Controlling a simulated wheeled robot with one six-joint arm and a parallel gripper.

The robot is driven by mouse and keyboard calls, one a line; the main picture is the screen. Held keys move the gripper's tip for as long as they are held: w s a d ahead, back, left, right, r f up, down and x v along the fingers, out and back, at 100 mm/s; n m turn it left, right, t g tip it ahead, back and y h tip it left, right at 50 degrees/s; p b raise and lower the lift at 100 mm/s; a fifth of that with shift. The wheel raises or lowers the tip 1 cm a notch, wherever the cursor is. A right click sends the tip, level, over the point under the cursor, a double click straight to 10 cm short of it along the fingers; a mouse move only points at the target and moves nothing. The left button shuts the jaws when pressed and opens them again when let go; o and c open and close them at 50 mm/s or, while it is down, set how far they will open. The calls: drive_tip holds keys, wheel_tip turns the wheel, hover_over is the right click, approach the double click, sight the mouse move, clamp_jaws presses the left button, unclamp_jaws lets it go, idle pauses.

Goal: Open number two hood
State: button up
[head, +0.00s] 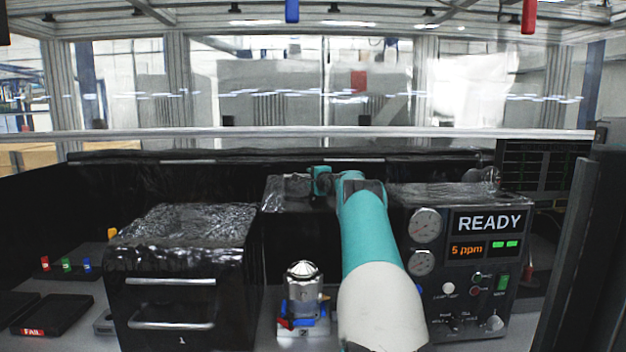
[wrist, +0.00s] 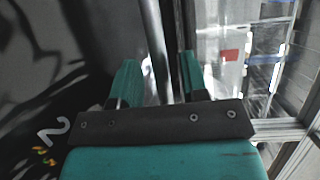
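The number two hood (head: 284,192) is a dark, glossy box behind and left of my arm in the head view; my arm hides much of it. In the wrist view its dark front carries a white "2" (wrist: 54,132). A metal bar handle (wrist: 152,45) runs between the two teal fingers of my gripper (wrist: 157,65). The fingers stand apart, with a gap visible beside the bar, so the gripper looks open around it. In the head view my gripper (head: 321,181) is small and partly hidden by my arm at the hood.
Hood number one (head: 181,265), with two bar handles, stands front left. A machined housing (head: 303,295) in a fixture sits left of my arm. A control panel (head: 462,260) reading READY and 5 ppm stands right. A dark tray marked FAIL (head: 50,312) lies far left.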

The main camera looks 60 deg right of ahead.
drive_tip(key=shift+s, duration=0.1)
drive_tip(key=shift+s+a+f+b, duration=0.15)
drive_tip(key=shift+s+a+b, duration=0.3)
drive_tip(key=shift+b, duration=0.65)
drive_tip(key=b+v, duration=1)
drive_tip(key=v, duration=0.6)
